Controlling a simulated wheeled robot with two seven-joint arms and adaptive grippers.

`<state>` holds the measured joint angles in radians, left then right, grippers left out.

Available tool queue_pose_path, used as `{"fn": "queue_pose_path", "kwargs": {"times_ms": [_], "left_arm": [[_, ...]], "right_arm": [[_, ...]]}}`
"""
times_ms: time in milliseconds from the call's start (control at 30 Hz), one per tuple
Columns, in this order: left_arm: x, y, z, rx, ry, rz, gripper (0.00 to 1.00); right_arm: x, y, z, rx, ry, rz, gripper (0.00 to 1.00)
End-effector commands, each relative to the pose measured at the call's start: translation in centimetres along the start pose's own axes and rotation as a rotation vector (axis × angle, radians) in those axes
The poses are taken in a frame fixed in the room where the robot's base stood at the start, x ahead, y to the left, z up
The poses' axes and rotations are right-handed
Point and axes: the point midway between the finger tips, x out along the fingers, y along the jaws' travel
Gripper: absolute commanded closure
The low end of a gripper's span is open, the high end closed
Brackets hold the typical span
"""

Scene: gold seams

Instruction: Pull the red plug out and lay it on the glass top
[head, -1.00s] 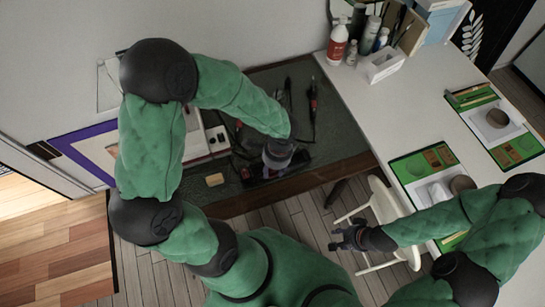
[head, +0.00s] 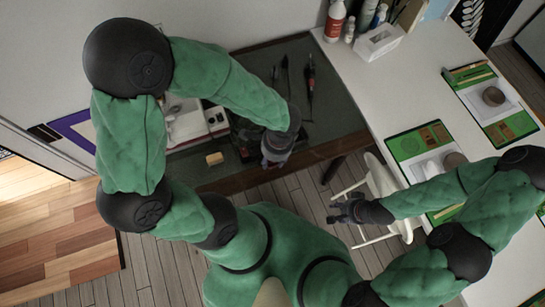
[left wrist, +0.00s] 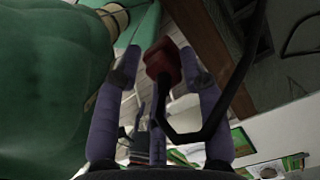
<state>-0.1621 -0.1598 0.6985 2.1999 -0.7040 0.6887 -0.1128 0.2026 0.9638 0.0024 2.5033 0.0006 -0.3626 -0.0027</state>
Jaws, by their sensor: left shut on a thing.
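The red plug (left wrist: 163,60) shows in the left wrist view between the fingertips of my left gripper (left wrist: 160,72), which is shut on it. A black cable (left wrist: 238,85) curves away from the plug. In the head view my left gripper (head: 276,155) is over the front part of the dark green glass top (head: 337,105); the plug is too hidden there to make out. My right gripper (head: 343,210) is empty with its fingers apart, in front of the white chair, away from the glass top.
A white and red device (head: 190,122) and a tan sponge-like block (head: 214,158) are on the glass top's left part. Pen-like tools with cables (head: 310,75) lie toward the back. A white table (head: 390,90) adjoins on the right; a white chair (head: 380,185) stands before it.

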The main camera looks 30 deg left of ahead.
Motion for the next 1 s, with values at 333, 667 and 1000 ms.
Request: {"fn": "queue_pose_path", "kwargs": {"times_ms": [333,667,1000], "left_arm": [[-1.7,0.0,0.2,0.000,0.000,0.000,0.97],[-2.9,0.0,0.3,0.001,0.000,-0.001,0.97],[-2.6,-0.2,0.1,-0.012,0.000,0.001,0.97]], "right_arm": [[-1.4,-0.5,0.1,0.000,0.000,0.000,0.60],[-2.4,-0.8,0.1,0.000,0.000,0.000,0.60],[-2.1,-0.8,0.1,0.000,0.000,0.000,0.60]]}}
